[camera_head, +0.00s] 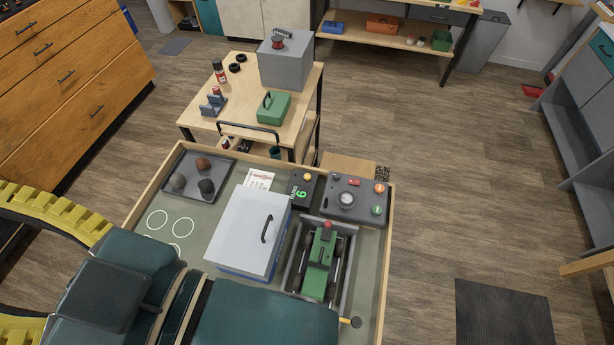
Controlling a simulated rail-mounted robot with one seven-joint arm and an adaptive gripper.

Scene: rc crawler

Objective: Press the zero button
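A small dark box (303,188) with a glowing green digit stands near the far edge of the work table. I cannot tell which control is the zero button. My teal arm fills the lower left and bottom of the view. My gripper is not in view.
The green crawler (321,262) sits in a grey frame below the panel. A white-lidded box (240,232) with a dark handle stands left of it. A wooden cart (300,117) stands beyond the table.

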